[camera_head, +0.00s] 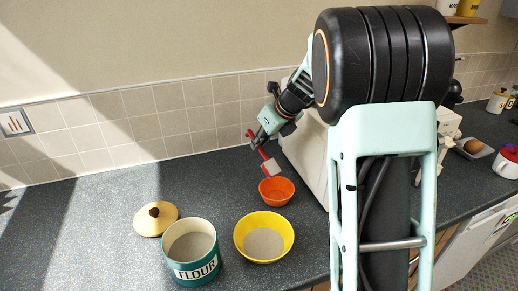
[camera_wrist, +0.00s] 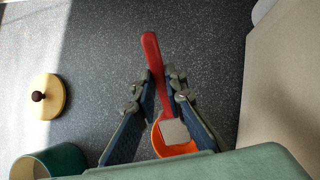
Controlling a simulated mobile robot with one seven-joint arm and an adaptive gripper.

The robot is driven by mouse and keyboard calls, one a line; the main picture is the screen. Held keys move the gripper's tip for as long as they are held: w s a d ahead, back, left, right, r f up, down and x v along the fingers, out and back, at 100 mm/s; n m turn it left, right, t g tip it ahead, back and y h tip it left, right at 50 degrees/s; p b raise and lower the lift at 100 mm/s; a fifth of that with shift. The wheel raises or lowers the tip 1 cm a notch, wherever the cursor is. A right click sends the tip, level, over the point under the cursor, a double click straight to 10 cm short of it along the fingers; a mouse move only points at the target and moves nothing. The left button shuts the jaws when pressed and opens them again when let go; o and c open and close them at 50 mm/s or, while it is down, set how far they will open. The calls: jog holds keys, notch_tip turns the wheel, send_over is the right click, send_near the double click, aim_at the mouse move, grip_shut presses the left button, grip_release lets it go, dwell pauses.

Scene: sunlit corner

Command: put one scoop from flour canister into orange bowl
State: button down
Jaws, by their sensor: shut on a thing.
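My gripper (camera_head: 263,142) is shut on the handle of a red scoop (camera_head: 251,134). The scoop's head holds pale grey flour with a flat top. It hangs above the back of the orange bowl (camera_head: 278,194), apart from it. The visible inside of the bowl looks bare orange. In the wrist view, my gripper (camera_wrist: 160,82) has the red scoop (camera_wrist: 152,50) between its fingers, and the orange bowl (camera_wrist: 159,147) shows partly behind the scoop. The teal flour canister (camera_head: 194,272) stands open at the front, with pale contents. Its yellow lid (camera_head: 146,222) lies beside it.
A yellow bowl (camera_head: 243,254) with pale contents stands between the canister and the orange bowl. A large pale box-shaped appliance (camera_head: 308,160) stands close right of the orange bowl. The tiled wall (camera_head: 150,115) is behind. The dark counter at left (camera_head: 80,215) is clear.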

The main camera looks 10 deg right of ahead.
jog(key=shift+s+d+r+t+y+b, duration=0.2)
jog(key=shift+s+d+t+y+b, duration=0.45)
jog(key=shift+b, duration=3.1)
jog(key=shift+s+d+r+t+y+b, duration=0.3)
jog(key=shift+s+t+b, duration=0.65)
jog(key=shift+b, duration=2.85)
jog(key=shift+s+d+r+t+y+b, duration=0.1)
jog(key=shift+s+d+t+y+b, duration=0.65)
jog(key=shift+b, duration=3)
jog(key=shift+w+a+t+b, duration=0.1)
jog(key=shift+a+t+b, duration=0.2)
jog(key=shift+t+b, duration=0.05)
jog(key=shift+s+d+r+b, duration=0.1)
jog(key=shift+s+b, duration=0.15)
jog(key=shift+b, duration=0.75)
jog(key=b, duration=0.1)
jog(key=t+b, duration=0.1)
jog(key=b, duration=0.1)
jog(key=shift+s+d+r+y, duration=0.2)
jog(key=shift+s+y, duration=0.1)
jog(key=shift+s+d+r+t+b, duration=0.1)
jog(key=shift+s+r+t+b, duration=0.1)
jog(key=shift+t+b, duration=0.1)
jog(key=shift+w, duration=0.1)
